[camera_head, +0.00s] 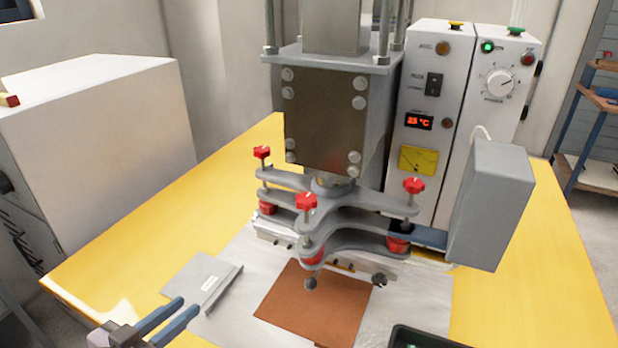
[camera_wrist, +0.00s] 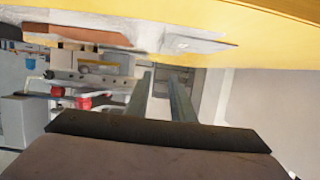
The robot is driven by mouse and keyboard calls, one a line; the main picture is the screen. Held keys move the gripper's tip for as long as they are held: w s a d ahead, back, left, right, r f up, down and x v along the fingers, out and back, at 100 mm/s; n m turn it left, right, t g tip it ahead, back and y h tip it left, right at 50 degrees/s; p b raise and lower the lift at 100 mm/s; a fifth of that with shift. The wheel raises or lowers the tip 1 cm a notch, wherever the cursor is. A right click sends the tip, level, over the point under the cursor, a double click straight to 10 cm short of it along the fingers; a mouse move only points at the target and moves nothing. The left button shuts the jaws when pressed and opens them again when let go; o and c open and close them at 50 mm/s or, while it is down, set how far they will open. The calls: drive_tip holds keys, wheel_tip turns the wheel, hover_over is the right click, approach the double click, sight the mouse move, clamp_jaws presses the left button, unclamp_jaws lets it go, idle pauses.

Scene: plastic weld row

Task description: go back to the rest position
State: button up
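My gripper (camera_head: 188,305) is at the lower left of the head view, over the front left part of the yellow table (camera_head: 130,215). Its two blue-grey fingers are apart with nothing between them. In the wrist view the fingers (camera_wrist: 161,82) also stand apart, with a clear gap. The welding press (camera_head: 330,130), with red knobs on its grey clamp plates, stands at the middle of the table, beyond and right of my gripper. A brown sheet (camera_head: 315,302) lies in front of it.
A control box (camera_head: 435,90) with a red display reading about 23 °C stands right of the press, and a grey box (camera_head: 492,205) is beside it. A dark tray (camera_head: 420,338) is partly cut off at the bottom. A large white cabinet (camera_head: 100,130) stands at left. The table's right side is clear.

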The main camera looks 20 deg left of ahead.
drive_tip(key=w+d+r+g+h+p, duration=0.1)
drive_tip(key=w+d+r+g+p, duration=0.3)
drive_tip(key=d+p, duration=0.75)
drive_tip(key=w+d+r+n+g+h+p, duration=0.1)
drive_tip(key=w+d+r+g+p, duration=0.25)
drive_tip(key=d+r+p, duration=0.75)
drive_tip(key=w+d+r+g+h+p, duration=0.1)
drive_tip(key=w+d+g+p, duration=0.35)
drive_tip(key=d, duration=1.05)
drive_tip(key=s+d+r+g+y+p, duration=0.1)
drive_tip(key=s+d+r+p, duration=0.2)
drive_tip(key=d+r+p, duration=0.2)
drive_tip(key=s+d+r+m+g+y+p, duration=0.1)
drive_tip(key=s+d+r+p, duration=0.3)
drive_tip(key=d, duration=0.8)
wheel_tip(320, 180, up, 2)
drive_tip(key=shift+s+d+r+g+p, duration=0.15)
drive_tip(key=shift+g+p, duration=0.15)
drive_tip(key=shift+p, duration=0.7)
drive_tip(key=shift+s+d+r+y, duration=0.1)
drive_tip(key=shift+s+y, duration=0.15)
drive_tip(key=shift+y, duration=0.15)
drive_tip(key=shift+c, duration=0.2)
drive_tip(key=shift+w, duration=0.1)
